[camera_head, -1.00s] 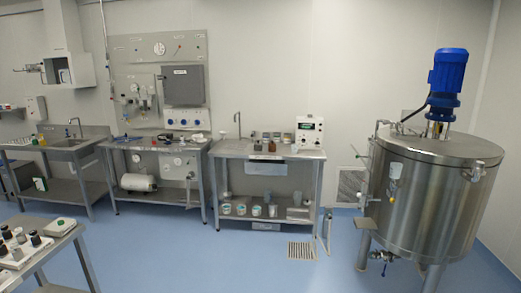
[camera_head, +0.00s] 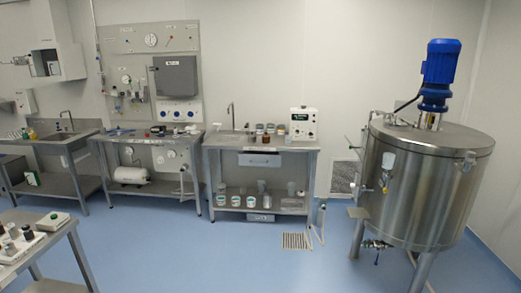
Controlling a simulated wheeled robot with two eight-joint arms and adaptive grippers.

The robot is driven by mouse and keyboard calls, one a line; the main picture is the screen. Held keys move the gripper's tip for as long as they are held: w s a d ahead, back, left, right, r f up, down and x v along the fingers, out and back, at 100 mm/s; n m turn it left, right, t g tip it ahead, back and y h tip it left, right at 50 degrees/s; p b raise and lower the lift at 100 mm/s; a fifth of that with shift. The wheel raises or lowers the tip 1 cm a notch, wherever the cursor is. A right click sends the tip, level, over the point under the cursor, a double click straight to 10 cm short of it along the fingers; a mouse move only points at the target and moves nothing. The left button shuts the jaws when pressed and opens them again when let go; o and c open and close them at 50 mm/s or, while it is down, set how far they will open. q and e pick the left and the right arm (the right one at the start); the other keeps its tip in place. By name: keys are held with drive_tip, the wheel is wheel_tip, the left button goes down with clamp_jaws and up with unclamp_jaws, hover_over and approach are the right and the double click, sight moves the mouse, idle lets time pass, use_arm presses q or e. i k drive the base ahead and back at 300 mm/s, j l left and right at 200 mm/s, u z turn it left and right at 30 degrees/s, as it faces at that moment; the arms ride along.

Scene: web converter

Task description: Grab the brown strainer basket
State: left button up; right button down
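I cannot make out a brown strainer basket for certain in the head view. Small jars or tubs (camera_head: 270,128) stand at the back of the steel table (camera_head: 222,141) in the middle, some with brownish tones, but they are too small to tell apart. Several pale cups and tubs (camera_head: 236,201) stand on that table's lower shelf. Neither of my grippers is in view.
A large steel tank (camera_head: 425,190) with a blue motor (camera_head: 440,68) stands at the right. A bench with a panel (camera_head: 150,60) and a sink bench (camera_head: 62,137) are at the left. A table corner (camera_head: 62,228) is at near left. The blue floor (camera_head: 200,255) between is clear.

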sight(266, 138)
drive_tip(key=i, duration=4.1)
drive_tip(key=i+z, duration=0.1)
drive_tip(key=i, duration=0.6)
drive_tip(key=i+j+z, duration=0.1)
drive_tip(key=i, duration=0.6)
